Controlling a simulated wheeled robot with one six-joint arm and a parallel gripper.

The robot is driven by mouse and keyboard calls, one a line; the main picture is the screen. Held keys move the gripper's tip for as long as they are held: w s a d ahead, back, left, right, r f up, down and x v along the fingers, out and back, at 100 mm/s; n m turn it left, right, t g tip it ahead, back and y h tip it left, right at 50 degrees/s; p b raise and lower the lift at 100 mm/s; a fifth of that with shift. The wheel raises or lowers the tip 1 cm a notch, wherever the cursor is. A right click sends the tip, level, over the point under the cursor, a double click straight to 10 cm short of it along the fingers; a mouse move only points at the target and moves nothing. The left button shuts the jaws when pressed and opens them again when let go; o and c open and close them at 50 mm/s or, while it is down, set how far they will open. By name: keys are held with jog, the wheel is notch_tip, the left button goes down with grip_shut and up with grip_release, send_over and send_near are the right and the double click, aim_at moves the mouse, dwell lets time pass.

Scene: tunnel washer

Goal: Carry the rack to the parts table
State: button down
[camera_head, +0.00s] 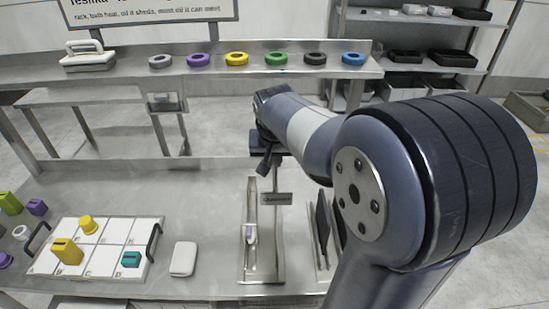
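The rack appears to be the white tray (104,263) with marked cells and a dark handle at each side. It lies flat on the near steel table (205,200), at the left. A yellow round part (88,225), a yellow block (67,251) and a teal block (131,259) stand on it. My gripper (266,160) is at the end of my arm, over the back middle of this table, well right of the rack and apart from it. Its fingers are small, dark and partly hidden, so their opening is unclear. I cannot tell which surface is the parts table.
A white rounded item (183,258) lies right of the rack. A metal channel fixture (250,235) stands mid-table. Loose coloured parts (10,203) lie at the far left. A raised shelf (215,72) holds several coloured rings. Shelving (415,18) with dark bins stands back right.

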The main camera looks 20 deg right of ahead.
jog(key=shift+f+b, duration=0.25)
jog(key=shift+b, duration=0.05)
dwell(0.4)
jog(key=c, duration=1.5)
grip_release()
jog(key=shift+o, duration=0.2)
jog(key=shift+s+f, duration=0.1)
jog(key=shift+f, duration=0.05)
jog(key=v, duration=1.1)
jog(key=shift+f, duration=0.15)
